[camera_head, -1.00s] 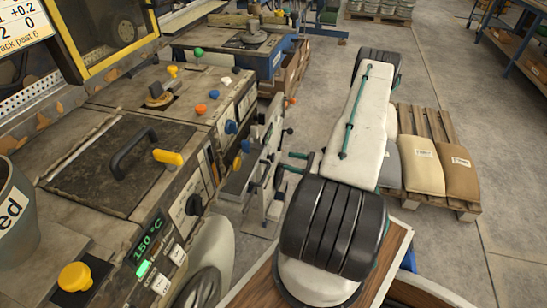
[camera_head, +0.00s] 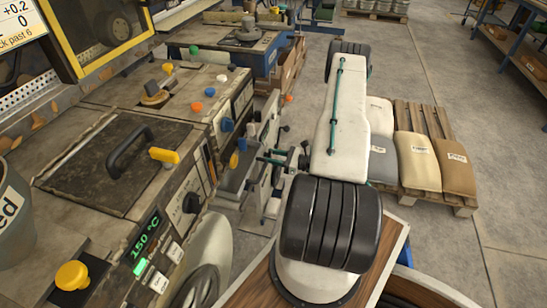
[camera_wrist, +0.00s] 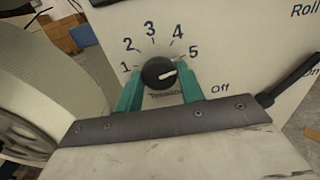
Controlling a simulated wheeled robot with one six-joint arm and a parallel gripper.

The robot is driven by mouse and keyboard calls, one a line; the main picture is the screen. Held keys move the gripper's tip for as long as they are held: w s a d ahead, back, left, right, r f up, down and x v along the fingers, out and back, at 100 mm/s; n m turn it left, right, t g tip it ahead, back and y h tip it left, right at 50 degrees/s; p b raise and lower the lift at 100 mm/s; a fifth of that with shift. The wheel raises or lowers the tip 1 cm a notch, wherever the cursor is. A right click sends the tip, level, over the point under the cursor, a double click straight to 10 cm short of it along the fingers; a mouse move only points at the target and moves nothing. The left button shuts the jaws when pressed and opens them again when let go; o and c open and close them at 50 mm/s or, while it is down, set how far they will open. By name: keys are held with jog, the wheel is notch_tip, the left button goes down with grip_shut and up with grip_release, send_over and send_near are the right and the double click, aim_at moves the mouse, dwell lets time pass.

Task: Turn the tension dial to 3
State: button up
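The tension dial (camera_wrist: 158,73) is a round black knob on a pale panel in the wrist view, with the numbers 1 to 5 and "Off" printed around it. In the head view the dial cannot be made out, and my arm reaches toward the machine's far right side.
A black lever (camera_wrist: 291,80) sticks out right of the dial. In the head view, a machine with a black handle (camera_head: 128,150), a yellow knob (camera_head: 72,275) and a "150 °C" display (camera_head: 146,237) stands left. A pallet (camera_head: 455,203) with sacks lies right, with clear floor beyond.

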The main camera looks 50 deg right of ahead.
jog(key=shift+n, duration=0.5)
jog(key=n, duration=0.2)
jog(key=shift+n, duration=0.4)
jog(key=n, duration=0.4)
jog(key=shift+d+n, duration=0.1)
jog(key=shift+n, duration=0.2)
jog(key=n, duration=0.3)
jog(key=shift+n, duration=2.2)
jog(key=o, duration=1)
jog(key=shift+c, duration=0.2)
